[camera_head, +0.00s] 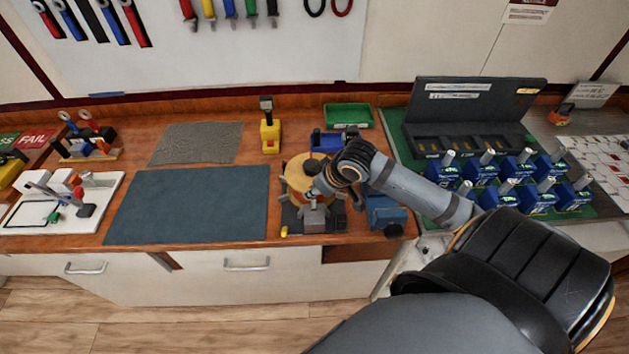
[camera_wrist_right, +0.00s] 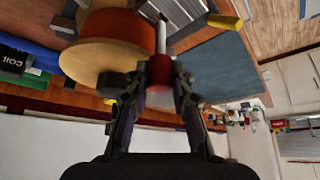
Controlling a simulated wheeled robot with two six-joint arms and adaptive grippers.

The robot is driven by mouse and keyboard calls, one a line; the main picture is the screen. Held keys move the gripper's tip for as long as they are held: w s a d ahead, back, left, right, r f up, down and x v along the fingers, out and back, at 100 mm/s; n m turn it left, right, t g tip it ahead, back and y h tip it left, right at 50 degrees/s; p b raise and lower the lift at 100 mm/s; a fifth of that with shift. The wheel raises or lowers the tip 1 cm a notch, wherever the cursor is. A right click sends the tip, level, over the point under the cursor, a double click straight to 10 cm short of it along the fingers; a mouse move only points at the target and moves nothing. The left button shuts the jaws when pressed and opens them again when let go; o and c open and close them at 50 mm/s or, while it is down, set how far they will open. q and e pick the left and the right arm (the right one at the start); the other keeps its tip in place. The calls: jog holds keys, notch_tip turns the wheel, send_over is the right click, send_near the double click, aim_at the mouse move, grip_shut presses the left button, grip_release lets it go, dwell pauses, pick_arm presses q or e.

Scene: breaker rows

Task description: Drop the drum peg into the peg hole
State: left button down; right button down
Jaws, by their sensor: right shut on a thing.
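The drum peg (camera_wrist_right: 161,38) shows in the right wrist view as a metal pin with a red head. My right gripper (camera_wrist_right: 158,78) is shut on the red head. The wooden drum (camera_wrist_right: 100,50), with an orange-brown winding, is close to the pin on the left of that view. In the head view my right gripper (camera_head: 318,188) is at the right side of the drum (camera_head: 296,172), over its dark stand (camera_head: 291,222). The peg is hard to make out there, and I cannot pick out the peg hole. My left gripper is not in view.
A blue-grey mat (camera_head: 190,205) lies left of the drum stand. A blue box (camera_head: 386,212) is close on its right, and a green tray (camera_head: 348,116) stands behind. Several blue breakers (camera_head: 480,168) stand on the right. A yellow tool (camera_head: 270,133) stands at the back.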

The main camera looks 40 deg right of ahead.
dwell(0.4)
jog(key=shift+p, duration=0.45)
dwell(0.4)
jog(key=shift+f+b, duration=0.75)
jog(key=shift+f, duration=0.25)
jog(key=c, duration=1.1)
grip_release()
notch_tip(320, 180, up, 10)
jog(key=shift+r, duration=0.1)
